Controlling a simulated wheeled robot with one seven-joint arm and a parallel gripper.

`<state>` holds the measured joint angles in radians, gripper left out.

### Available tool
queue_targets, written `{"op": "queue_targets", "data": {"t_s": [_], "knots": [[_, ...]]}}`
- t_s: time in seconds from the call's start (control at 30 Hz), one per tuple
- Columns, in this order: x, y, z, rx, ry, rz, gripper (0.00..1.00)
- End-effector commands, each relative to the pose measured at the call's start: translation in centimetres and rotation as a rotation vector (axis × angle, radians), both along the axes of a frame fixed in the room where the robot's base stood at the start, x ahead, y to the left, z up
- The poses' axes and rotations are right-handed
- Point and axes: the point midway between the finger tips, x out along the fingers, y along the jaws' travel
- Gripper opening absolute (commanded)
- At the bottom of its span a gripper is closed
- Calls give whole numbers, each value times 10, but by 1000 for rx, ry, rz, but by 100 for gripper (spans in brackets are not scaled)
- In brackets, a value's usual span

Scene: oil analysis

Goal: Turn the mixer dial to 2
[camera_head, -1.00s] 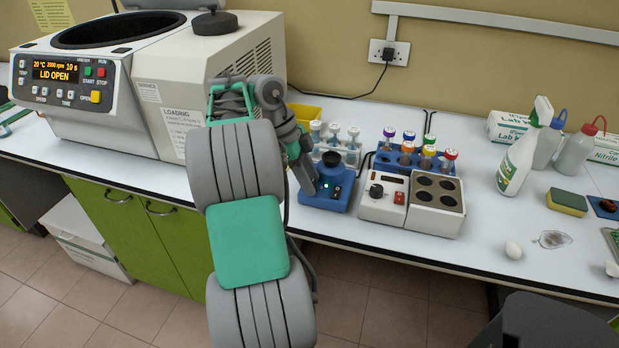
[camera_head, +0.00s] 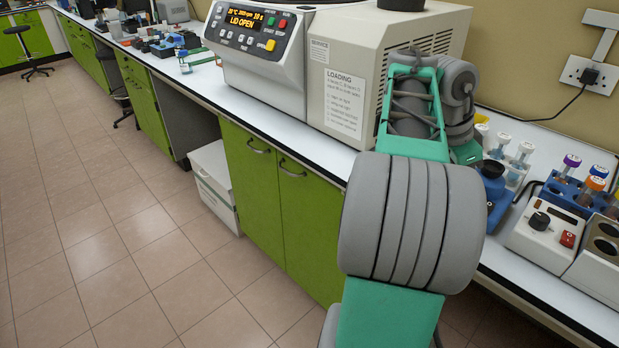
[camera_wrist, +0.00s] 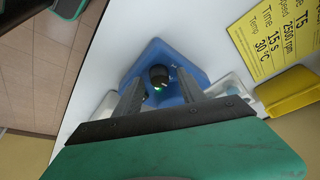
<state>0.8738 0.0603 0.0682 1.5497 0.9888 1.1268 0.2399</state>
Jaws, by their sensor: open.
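The mixer is a blue unit with a black round cup on top (camera_head: 493,169). In the head view its front is mostly hidden behind my arm. In the wrist view the blue mixer body (camera_wrist: 147,62) lies ahead of my gripper (camera_wrist: 158,84). A dark round part (camera_wrist: 159,73) with a small light greenish spot shows between the fingertips. I cannot tell whether this is the dial or the cup, or read any setting. My gripper is open, its fingers on either side of that part; contact cannot be told. In the head view the gripper is hidden.
A large white centrifuge (camera_head: 350,75) stands left of the mixer. A white block heater (camera_head: 541,232) with a black knob and red switch stands right. Tube racks (camera_head: 570,187) stand behind. A yellow label card (camera_wrist: 277,38) and yellow box (camera_wrist: 292,91) show in the wrist view.

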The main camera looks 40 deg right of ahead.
Motion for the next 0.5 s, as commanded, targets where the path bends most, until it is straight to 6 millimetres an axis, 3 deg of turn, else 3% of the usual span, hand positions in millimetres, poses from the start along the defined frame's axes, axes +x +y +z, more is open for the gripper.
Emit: {"op": "queue_targets", "data": {"t_s": [0.03, 0.23, 0.3, 0.5], "knots": [[-1, 0, -9, -2, -2, 55, 47], [-3, 1, -8, -2, -1, 269, 47], [0, 5, 17, -1, 0, 283, 47], [3, 18, 52, 1, 0, 279, 47]]}}
